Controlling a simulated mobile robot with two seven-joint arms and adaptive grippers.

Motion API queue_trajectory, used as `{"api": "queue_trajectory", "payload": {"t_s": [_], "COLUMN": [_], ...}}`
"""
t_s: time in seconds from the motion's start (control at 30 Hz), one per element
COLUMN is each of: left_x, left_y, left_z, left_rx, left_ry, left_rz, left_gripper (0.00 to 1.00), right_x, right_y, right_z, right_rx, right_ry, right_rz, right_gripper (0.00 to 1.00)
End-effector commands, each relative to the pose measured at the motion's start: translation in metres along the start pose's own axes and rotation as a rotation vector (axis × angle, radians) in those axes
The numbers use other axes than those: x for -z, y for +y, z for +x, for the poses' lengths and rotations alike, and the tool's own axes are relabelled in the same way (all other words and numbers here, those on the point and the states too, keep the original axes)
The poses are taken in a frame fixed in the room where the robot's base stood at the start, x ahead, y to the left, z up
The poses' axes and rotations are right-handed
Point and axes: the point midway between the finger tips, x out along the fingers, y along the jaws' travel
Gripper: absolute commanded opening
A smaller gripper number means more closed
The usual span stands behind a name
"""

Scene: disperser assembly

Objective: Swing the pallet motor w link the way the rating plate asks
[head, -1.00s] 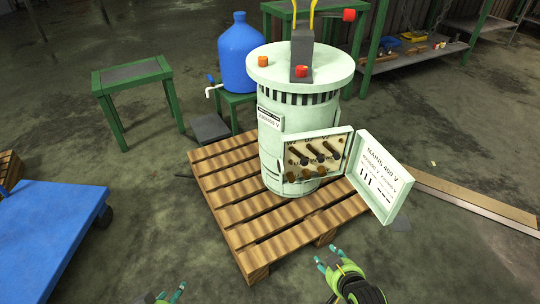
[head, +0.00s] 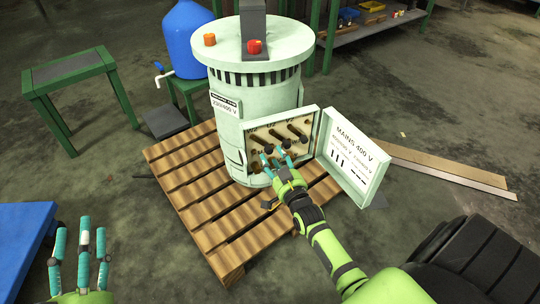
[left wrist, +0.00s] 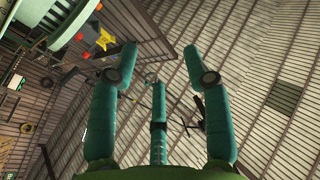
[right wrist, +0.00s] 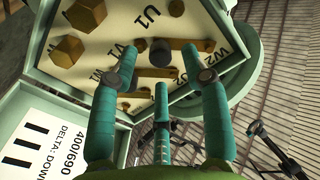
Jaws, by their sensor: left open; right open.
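The pale green motor (head: 252,105) stands on a wooden pallet (head: 180,190). Its rating plate (head: 225,104) appears to read 230/400 V. The open terminal box (head: 311,122) holds several brass links with dark knobs; I cannot tell surely which is the W link. Labels U1, V1, W2 and V2 show on the terminal board (right wrist: 150,12) in the right wrist view. My right gripper (head: 276,156) is open at the box's lower front, its fingers over the links; contact is unclear. My left gripper (head: 82,238) is open and empty, left of the pallet.
The box's open lid (head: 352,160) reads MAINS 400 V and stands right of my right gripper. A blue drum (head: 190,40) and a green-framed table (head: 75,72) are behind. A blue cart (head: 25,235) is at left. Planks (head: 430,165) lie on the floor at right.

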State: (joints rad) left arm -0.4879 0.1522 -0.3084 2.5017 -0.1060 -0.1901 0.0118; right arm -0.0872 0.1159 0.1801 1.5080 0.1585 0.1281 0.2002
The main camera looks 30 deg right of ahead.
Motion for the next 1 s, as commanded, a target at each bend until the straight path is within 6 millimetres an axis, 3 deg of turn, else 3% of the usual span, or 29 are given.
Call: {"api": "queue_trajectory", "payload": {"t_s": [0.3,0.73,0.83,0.87,1.0], "left_x": [0.048,0.058,0.058,0.058,0.058], "left_y": [0.012,0.014,0.014,0.014,0.014], "left_z": [-0.007,-0.009,-0.009,-0.009,-0.009], "left_rx": [-0.027,-0.032,-0.032,-0.032,-0.032], "left_ry": [0.255,0.305,0.305,0.304,0.304], "left_rz": [0.001,0.0,0.001,0.001,0.001], "left_gripper": [0.49,0.49,0.49,0.49,0.49], "right_x": [0.0,0.0,0.0,0.0,0.0], "right_y": [0.0,0.0,0.0,0.0,0.0], "right_z": [0.023,0.027,0.027,0.027,0.027], "right_rx": [0.001,0.001,0.0,0.0,0.001], "right_ry": [0.001,-0.001,-0.001,-0.001,-0.001], "right_rz": [-0.001,-0.001,-0.001,-0.001,-0.001], "right_gripper": [0.47,0.47,0.07,0.0,0.0]}}
